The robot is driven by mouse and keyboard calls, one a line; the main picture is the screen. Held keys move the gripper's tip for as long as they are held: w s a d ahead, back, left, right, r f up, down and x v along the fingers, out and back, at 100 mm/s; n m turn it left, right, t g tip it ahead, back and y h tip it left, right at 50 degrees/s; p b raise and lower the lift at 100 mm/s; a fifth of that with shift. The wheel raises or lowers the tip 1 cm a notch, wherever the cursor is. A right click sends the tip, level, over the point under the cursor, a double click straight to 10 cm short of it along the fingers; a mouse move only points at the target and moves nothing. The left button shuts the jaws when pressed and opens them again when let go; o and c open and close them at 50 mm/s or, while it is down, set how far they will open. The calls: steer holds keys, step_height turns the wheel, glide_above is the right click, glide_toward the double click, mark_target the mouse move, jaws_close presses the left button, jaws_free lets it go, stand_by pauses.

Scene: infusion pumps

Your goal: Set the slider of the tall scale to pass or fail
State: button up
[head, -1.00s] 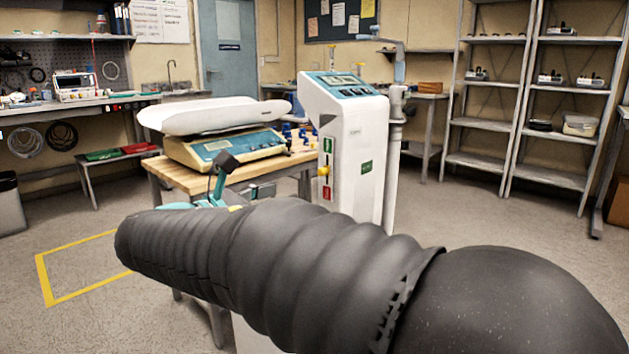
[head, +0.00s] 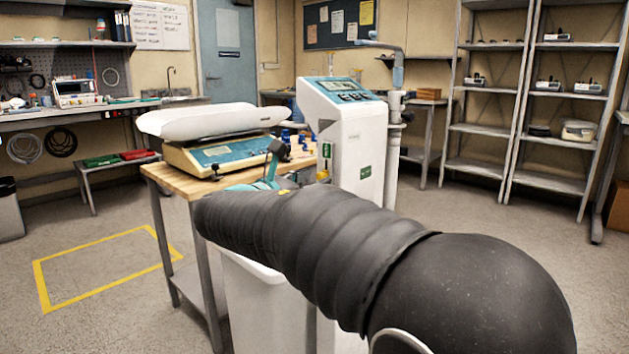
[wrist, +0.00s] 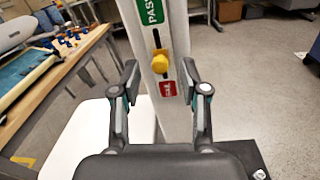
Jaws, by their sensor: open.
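The tall white scale (head: 360,150) stands right of the wooden table, with a sloped display on top. Its yellow slider knob (wrist: 161,61) sits in a vertical slot, between the green PASS label (wrist: 150,12) above and a red label (wrist: 168,88) below. In the head view the knob (head: 323,176) shows just above my arm, which hides the red label. My gripper (wrist: 159,68) is open and empty, with one finger on each side of the slot strip and the knob between the fingertips in the picture. Contact with the knob cannot be told.
A wooden table (head: 165,175) on the left carries a baby scale (head: 215,150) with a white tray, and small blue parts (head: 288,133). A white bin (head: 255,300) stands below my arm. Shelves (head: 490,128) stand at the back right. Open floor lies left and right.

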mark_target(326, 157)
steer(key=shift+w+d, duration=0.3)
jaws_close()
step_height(326, 157, up, 4)
steer(key=p, duration=0.3)
jaws_free()
stand_by(0.3)
